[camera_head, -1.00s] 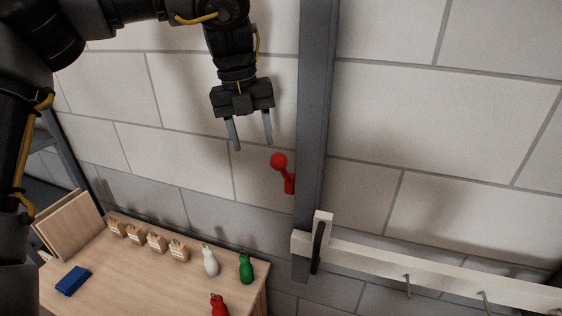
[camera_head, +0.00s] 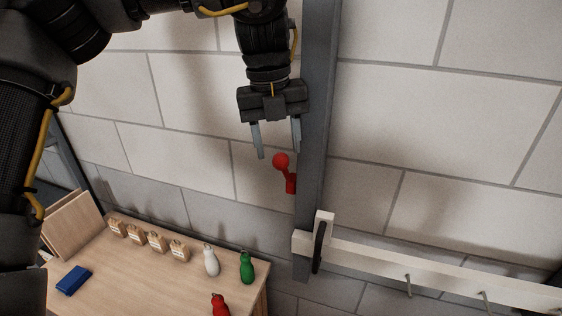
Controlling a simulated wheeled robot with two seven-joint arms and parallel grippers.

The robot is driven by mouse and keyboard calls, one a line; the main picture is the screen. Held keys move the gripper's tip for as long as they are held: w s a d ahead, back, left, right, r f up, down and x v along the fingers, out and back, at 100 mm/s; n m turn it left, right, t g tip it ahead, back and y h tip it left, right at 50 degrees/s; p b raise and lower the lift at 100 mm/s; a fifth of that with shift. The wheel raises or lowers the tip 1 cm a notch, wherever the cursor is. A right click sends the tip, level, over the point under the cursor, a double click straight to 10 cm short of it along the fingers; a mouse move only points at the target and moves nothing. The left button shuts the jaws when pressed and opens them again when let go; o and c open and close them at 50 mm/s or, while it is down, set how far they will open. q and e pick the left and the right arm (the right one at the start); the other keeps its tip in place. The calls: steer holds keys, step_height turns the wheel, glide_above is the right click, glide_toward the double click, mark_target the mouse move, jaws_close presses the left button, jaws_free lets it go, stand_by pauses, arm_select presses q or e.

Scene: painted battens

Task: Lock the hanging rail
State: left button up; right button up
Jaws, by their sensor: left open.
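The hanging rail (camera_head: 440,277) is a pale batten with metal hooks, running to the right from a grey upright post (camera_head: 316,140). A pale block with a dark handle (camera_head: 319,245) sits where the rail meets the post. A red lever with a round knob (camera_head: 282,162) sticks out from the left side of the post, above the rail. My left gripper (camera_head: 278,150) is open and empty, pointing down. Its fingertips are just above the red knob in the picture, one to each side; I see no contact. My right gripper is out of the picture.
A wooden table (camera_head: 130,285) stands at the lower left. A tiled wall stands behind.

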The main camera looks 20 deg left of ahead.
mark_target(279, 154)
arm_select(q)
steer(key=f, duration=0.3)
steer(key=shift+w+d+f, duration=0.15)
steer(key=shift+w+f, duration=0.05)
steer(key=shift+f, duration=0.2)
steer(key=shift+s+d+f, duration=0.1)
steer(key=shift+f, duration=0.3)
jaws_close()
